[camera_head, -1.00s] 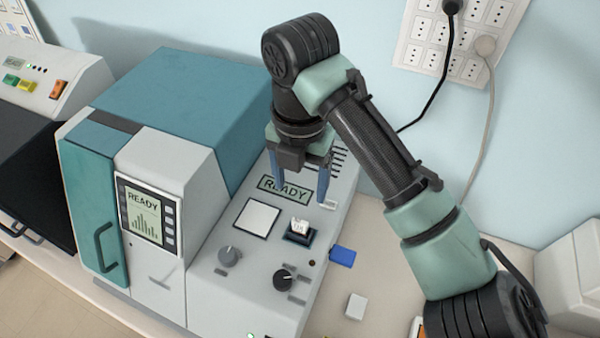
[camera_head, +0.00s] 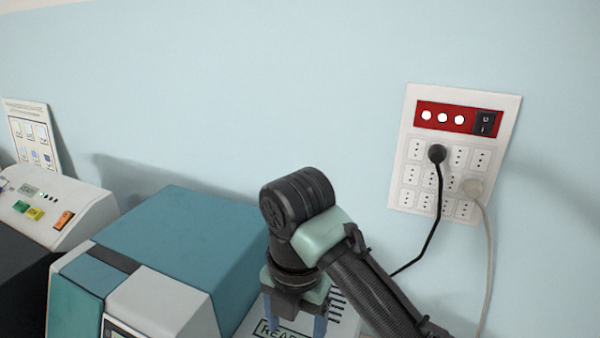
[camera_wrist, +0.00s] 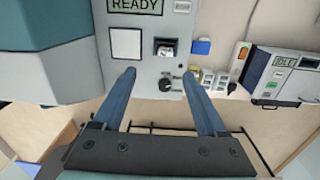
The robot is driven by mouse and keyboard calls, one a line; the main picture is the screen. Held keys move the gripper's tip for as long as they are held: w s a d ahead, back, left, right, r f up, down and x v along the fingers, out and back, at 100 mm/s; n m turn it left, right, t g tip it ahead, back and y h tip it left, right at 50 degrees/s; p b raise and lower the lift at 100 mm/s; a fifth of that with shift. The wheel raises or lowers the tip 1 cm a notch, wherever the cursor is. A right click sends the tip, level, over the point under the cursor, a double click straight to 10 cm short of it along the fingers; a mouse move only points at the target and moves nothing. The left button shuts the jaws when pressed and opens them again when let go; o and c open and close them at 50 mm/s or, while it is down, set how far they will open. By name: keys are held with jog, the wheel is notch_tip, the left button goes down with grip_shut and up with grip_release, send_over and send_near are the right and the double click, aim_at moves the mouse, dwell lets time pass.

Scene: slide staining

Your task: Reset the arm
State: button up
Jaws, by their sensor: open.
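My gripper (camera_head: 295,318) hangs at the end of my raised arm at the bottom of the head view, above the stainer's control panel. In the wrist view my gripper (camera_wrist: 162,84) shows two blue fingers spread apart with nothing between them. The fingers look clear of the panel.
The teal-topped machine (camera_head: 175,240) stands left of my arm. A wall socket panel (camera_head: 455,150) with two plugged cables is at the right. Another device (camera_head: 50,215) sits at the far left. In the wrist view a machine with an IDLE display (camera_wrist: 285,75) stands right.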

jog(key=w+a+r+m+t+y+b, duration=0.2)
jog(key=w+a+r+m+t, duration=0.1)
jog(key=a, duration=0.3)
jog(key=w+a+r+m+t+y+b, duration=0.2)
jog(key=w+a+r+t+y, duration=0.15)
jog(key=a, duration=0.35)
notch_tip(320, 180, up, 8)
jog(key=a+m+t+y+b, duration=0.2)
jog(key=a+m+t+b, duration=0.1)
jog(key=m+t, duration=0.25)
jog(key=s+d+r+m+t+h+b, duration=0.6)
jog(key=s+d+r+m+t, duration=0.8)
jog(key=m, duration=0.6)
jog(key=d+t+h, duration=0.1)
jog(key=d, duration=0.1)
jog(key=shift+d+r+m+h+b, duration=0.35)
jog(key=shift+d+r, duration=0.05)
